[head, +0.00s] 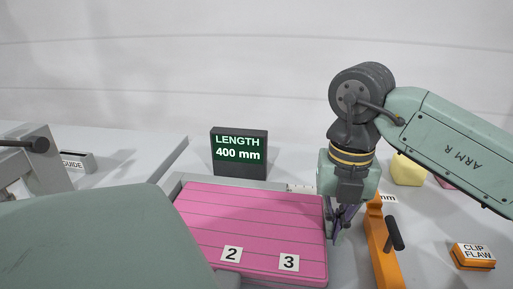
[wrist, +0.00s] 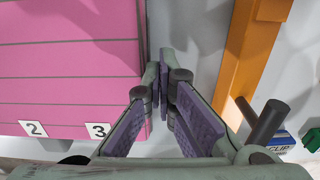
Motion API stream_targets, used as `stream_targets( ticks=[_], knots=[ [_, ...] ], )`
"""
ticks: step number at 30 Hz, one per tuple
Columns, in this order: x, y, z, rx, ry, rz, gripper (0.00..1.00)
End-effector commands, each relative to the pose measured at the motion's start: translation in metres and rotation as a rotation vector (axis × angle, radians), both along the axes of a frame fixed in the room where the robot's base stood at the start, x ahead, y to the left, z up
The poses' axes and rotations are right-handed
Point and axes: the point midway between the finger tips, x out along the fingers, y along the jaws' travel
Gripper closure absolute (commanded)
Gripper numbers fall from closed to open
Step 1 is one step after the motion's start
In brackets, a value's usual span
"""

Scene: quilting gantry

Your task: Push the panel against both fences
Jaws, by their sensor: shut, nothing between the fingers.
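The pink panel (head: 250,218) lies flat, with dark lines across it and tags 2 and 3 near its front edge. A grey raised rail (head: 245,182) runs along its far edge, and another grey rail (head: 170,160) stands at the left. Whether the panel touches either rail is unclear; my own arm hides its front left part. My gripper (head: 338,236) points down just right of the panel's right edge. In the wrist view my fingertips (wrist: 162,72) are together and empty, beside the panel (wrist: 70,60). Contact with the panel cannot be told.
An orange bar with a dark handle (head: 383,250) stands close right of my gripper. An orange "CLIP FLAW" block (head: 473,256) and a yellow object (head: 407,170) lie farther right. A display reading "LENGTH 400 mm" (head: 239,152) stands behind the panel. A "GUIDE" block (head: 76,162) is far left.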

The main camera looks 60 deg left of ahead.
Motion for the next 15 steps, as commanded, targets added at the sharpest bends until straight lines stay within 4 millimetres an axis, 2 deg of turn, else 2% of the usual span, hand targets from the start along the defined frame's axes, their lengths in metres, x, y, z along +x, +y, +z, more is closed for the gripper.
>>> stream_targets(
  ticks=[15],
  knots=[
    [-0.012,0.011,0.000,0.000,0.000,0.001,1.00]
  ],
)
